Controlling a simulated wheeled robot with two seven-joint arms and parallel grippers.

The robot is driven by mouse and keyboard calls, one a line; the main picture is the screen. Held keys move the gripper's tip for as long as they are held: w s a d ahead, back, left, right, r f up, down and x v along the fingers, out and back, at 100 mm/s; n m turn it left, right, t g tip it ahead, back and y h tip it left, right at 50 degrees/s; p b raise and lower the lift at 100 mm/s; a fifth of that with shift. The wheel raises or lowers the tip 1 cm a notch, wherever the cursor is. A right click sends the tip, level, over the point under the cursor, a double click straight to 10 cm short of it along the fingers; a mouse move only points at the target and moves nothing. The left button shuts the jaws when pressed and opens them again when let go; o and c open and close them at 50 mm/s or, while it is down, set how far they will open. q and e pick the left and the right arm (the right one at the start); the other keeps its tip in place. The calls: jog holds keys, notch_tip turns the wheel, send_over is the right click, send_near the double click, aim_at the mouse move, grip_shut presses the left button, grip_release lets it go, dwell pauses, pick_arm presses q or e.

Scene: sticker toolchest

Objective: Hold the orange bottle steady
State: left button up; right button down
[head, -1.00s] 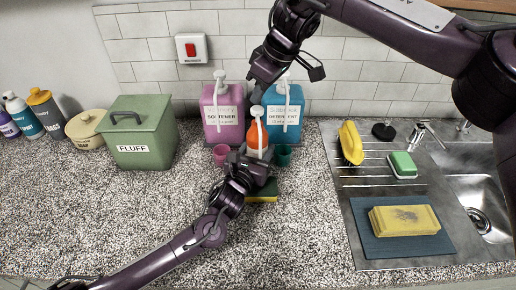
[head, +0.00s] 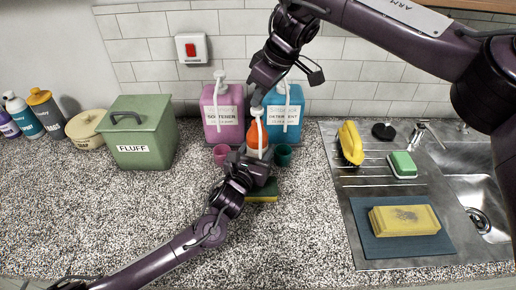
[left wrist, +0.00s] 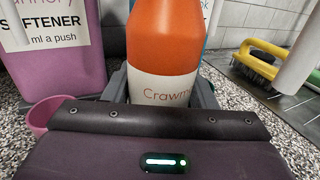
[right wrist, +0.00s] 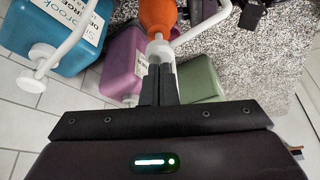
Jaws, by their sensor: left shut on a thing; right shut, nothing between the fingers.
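The orange bottle (head: 256,134) stands upright on the counter in front of the pink softener and blue detergent dispensers. My left gripper (head: 256,160) is shut around its lower body. In the left wrist view the bottle (left wrist: 166,45) sits between the fingers, its white label partly hidden by my gripper. My right gripper (head: 258,98) points down over the bottle's white top. In the right wrist view its fingers (right wrist: 159,72) are shut with nothing between them, their tips at the white top (right wrist: 158,48). I cannot tell whether they touch it.
The softener dispenser (head: 222,116) and detergent dispenser (head: 285,117) stand close behind. A pink cup (head: 220,154) and a teal cup (head: 283,155) flank the bottle. A sponge (head: 266,191) lies in front. The green FLUFF box (head: 140,135) is left; the sink (head: 478,200) is right.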

jog(key=shift+f, duration=0.95)
jog(key=shift+r, duration=1.35)
notch_tip(320, 180, up, 6)
dwell(1.8)
pick_arm(q)
jog(key=o, duration=1.1)
jog(key=shift+o, duration=0.2)
jog(key=shift+s, duration=0.1)
